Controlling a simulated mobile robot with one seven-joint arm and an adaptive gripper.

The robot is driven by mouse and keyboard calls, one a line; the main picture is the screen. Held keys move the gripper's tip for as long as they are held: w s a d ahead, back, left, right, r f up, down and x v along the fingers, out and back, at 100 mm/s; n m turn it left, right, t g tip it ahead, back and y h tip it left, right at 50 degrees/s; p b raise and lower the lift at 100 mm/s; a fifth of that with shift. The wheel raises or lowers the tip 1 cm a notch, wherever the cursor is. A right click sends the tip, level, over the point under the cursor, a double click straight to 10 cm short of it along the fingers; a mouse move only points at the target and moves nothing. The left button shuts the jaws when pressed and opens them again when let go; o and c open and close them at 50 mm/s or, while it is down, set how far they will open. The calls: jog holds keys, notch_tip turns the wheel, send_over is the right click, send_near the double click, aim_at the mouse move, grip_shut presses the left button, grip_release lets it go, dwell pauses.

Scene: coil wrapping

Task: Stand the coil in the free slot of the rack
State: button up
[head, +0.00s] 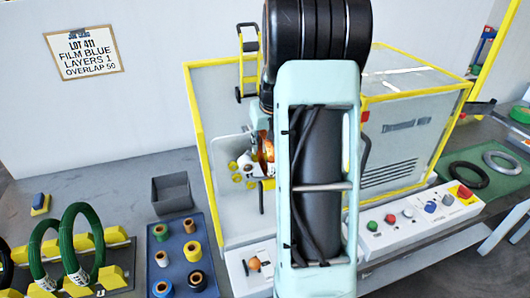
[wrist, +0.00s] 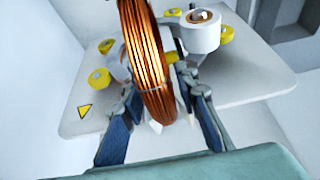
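The copper-coloured coil (wrist: 148,60) stands upright among the rollers of the wrapping machine in the wrist view; part of it shows in the head view (head: 267,150). My gripper (wrist: 160,98) has one finger on each side of the coil's lower part. The fingers look apart, with narrow gaps beside the coil; contact is not clear. In the head view my arm hides most of the gripper. The rack (head: 122,264) with yellow blocks is at the lower left. Green coils (head: 84,240) stand upright in it, and an empty stretch shows at its right end.
A blue tray (head: 176,255) of tape rolls lies right of the rack, with a grey bin (head: 172,193) behind it. The yellow-edged machine housing (head: 415,115) surrounds the work area. A control panel (head: 420,218) with buttons stands in front. Black and grey rings lie on a green mat (head: 480,195).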

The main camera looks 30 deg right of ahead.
jog(key=shift+w+d+f, duration=0.1)
jog(key=shift+w+f, duration=0.25)
jog(key=shift+f, duration=0.25)
jog(key=shift+c, duration=0.5)
grip_shut()
jog(key=shift+r, duration=0.1)
